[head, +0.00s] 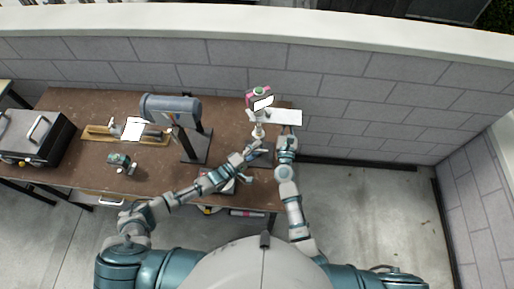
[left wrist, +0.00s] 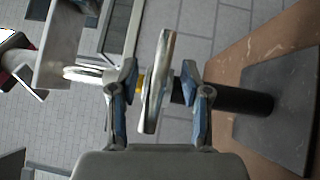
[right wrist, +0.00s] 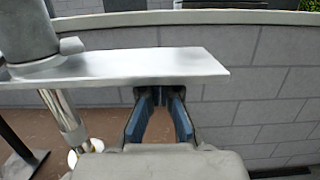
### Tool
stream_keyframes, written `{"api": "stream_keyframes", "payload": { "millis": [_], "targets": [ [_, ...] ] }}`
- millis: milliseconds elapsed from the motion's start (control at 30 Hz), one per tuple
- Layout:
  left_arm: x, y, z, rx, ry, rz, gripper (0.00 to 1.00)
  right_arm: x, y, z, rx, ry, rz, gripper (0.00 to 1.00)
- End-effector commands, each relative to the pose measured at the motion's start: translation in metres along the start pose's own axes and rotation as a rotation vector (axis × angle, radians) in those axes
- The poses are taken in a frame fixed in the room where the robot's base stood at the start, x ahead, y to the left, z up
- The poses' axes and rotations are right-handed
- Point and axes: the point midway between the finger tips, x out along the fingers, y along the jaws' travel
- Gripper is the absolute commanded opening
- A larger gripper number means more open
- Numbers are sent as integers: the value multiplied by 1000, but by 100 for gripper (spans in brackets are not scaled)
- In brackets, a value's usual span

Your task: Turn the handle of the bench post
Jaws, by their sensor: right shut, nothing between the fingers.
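The bench post, a dark round post (left wrist: 240,98) on a flat dark base (left wrist: 285,110), shows sideways in the left wrist view. A shiny metal handle (left wrist: 159,82) crosses it. My left gripper (head: 250,150) is open, with one finger on each side of the handle; it also shows in the left wrist view (left wrist: 158,85). I see gaps between handle and fingers. My right gripper (head: 288,136) is shut and empty, close to a flat pale metal plate (right wrist: 150,66); its fingertips (right wrist: 160,95) are just under the plate's edge. Whether they touch it I cannot tell.
The brown workbench (head: 225,118) stands against a grey block wall (head: 350,75). A grey mailbox-like box (head: 170,109) on a stand, a wooden board (head: 98,131) and a dark grill (head: 30,135) are to the left. Floor right of the bench is clear.

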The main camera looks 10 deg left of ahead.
Motion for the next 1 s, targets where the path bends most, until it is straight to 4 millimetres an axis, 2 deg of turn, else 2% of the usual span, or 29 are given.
{"api": "stream_keyframes", "payload": {
  "millis": [33,133,200,667,1000],
  "targets": [
    [0,0,0,0,0,0,38,1,0,3,1,-5,-2,0],
    [0,0,0,0,0,0,12,1,0,3,1,-5,-2,0],
    [0,0,0,0,0,-1,0,1,0,3,1,-5,-2,0],
    [-1,-3,1,48,1,-58,0,1,0,2,1,-5,-1,0],
    [-1,-3,2,233,0,-241,0,1,0,2,1,-4,0,0]
  ]
}}
